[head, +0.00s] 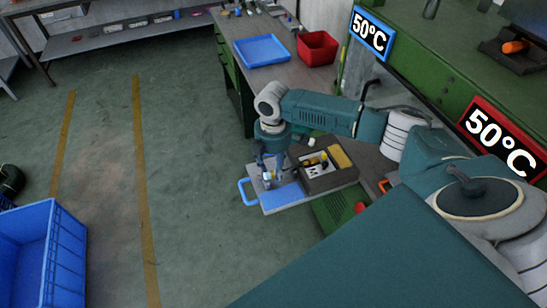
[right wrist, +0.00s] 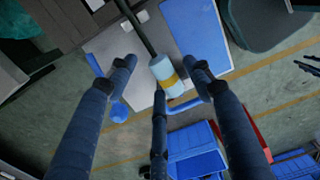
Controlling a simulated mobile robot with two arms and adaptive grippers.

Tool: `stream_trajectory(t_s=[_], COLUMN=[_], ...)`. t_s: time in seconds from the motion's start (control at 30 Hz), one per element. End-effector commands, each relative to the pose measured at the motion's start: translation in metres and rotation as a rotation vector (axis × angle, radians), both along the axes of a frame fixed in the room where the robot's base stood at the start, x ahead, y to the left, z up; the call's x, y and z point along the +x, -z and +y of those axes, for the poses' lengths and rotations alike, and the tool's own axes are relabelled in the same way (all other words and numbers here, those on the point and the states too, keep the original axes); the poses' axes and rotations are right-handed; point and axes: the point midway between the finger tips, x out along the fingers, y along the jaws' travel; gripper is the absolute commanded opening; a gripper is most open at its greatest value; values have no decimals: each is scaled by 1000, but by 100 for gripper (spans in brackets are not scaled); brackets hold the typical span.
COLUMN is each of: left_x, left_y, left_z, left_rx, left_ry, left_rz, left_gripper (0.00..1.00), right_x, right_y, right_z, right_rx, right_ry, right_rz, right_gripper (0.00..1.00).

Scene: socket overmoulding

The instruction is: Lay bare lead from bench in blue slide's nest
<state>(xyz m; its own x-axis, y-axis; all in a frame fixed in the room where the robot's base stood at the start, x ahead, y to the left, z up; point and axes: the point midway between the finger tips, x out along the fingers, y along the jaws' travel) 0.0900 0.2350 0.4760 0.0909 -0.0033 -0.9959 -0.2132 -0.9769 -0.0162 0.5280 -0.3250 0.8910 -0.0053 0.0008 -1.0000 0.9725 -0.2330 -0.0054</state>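The bare lead (right wrist: 166,72) has a pale blue body with a yellow band and a black cable running to the top of the right wrist view. It is at the handle end of the slide's grey plate (right wrist: 125,62); I cannot tell whether it lies in the nest. My right gripper (head: 269,180) points down over that plate. In the right wrist view its fingers (right wrist: 161,75) stand apart around the lead, with no clear grip on it. The blue slide (head: 284,197) shows a blue patch and a blue handle (head: 243,191). My left gripper is not in view.
A box (head: 345,178) with small parts sits right beside the slide. A blue tray (head: 262,50) and a red bin (head: 317,47) are on the bench behind. A blue crate (head: 65,240) stands on the floor at left. The floor between is clear.

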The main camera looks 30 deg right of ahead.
Motion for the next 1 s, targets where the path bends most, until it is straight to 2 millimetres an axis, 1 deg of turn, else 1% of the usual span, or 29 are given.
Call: stream_trajectory(t_s=[0.07, 0.13, 0.23, 0.37, 0.5, 0.6, 0.7, 0.83, 1.0], left_x=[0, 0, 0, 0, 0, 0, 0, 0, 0], left_y=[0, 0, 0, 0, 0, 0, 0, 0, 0], left_z=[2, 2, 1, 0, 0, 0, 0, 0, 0], left_rx=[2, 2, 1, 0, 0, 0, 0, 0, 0], left_ry=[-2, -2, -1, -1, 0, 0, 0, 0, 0], left_rz=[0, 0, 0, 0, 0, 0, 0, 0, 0], left_gripper=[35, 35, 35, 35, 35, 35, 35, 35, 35], right_x=[-1, 0, 1, 2, 2, 2, 2, 1, 1], right_y=[0, -4, -16, -43, -74, -93, -107, -117, -120], right_z=[0, 0, 0, 0, 0, 0, 0, 0, 0], right_rx=[-1, -1, -1, -1, -1, 1, 0, 1, 0], right_ry=[-1, 0, -1, -1, -1, -1, -1, 0, 0], right_rz=[2, 1, -1, -4, -4, -3, -2, -1, 1], right_gripper=[51, 51, 51, 51, 51, 51, 51, 51, 51])
